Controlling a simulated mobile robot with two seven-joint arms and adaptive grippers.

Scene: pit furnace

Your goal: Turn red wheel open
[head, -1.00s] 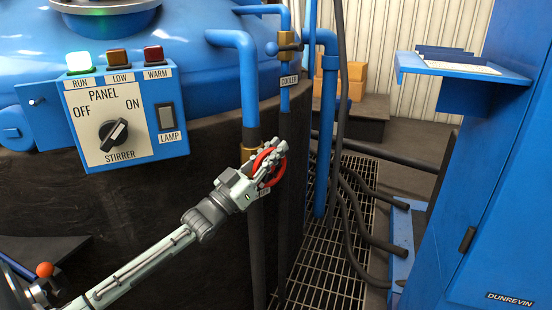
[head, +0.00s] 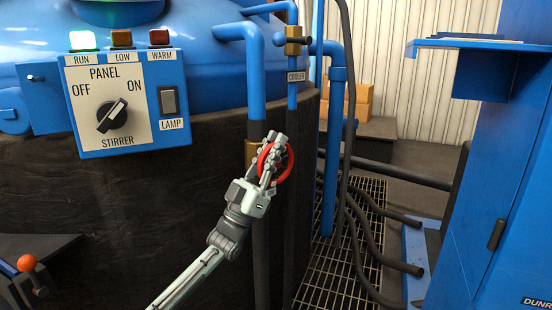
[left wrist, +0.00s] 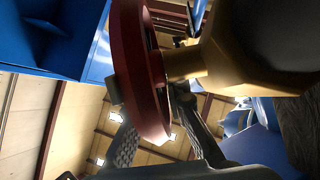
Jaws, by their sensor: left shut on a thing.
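The red wheel (head: 288,163) sits on a brass valve (head: 251,154) on the dark lower part of a vertical pipe, beside the furnace wall. My left gripper (head: 271,148) is shut on the red wheel, with its fingers over the left part of the rim. In the left wrist view the wheel (left wrist: 138,70) shows nearly edge-on, with the brass valve body (left wrist: 235,60) to its right and the gripper fingers (left wrist: 165,135) around its lower rim. Part of the wheel is hidden behind the fingers in the head view. My right gripper is not in view.
A control panel (head: 95,135) with a stirrer knob and lamps is at the left. A second brass valve (head: 293,40) sits higher, above the "COOLER" label. Pipes and hoses (head: 365,240) run over a floor grating at right. A blue cabinet (head: 510,200) stands far right.

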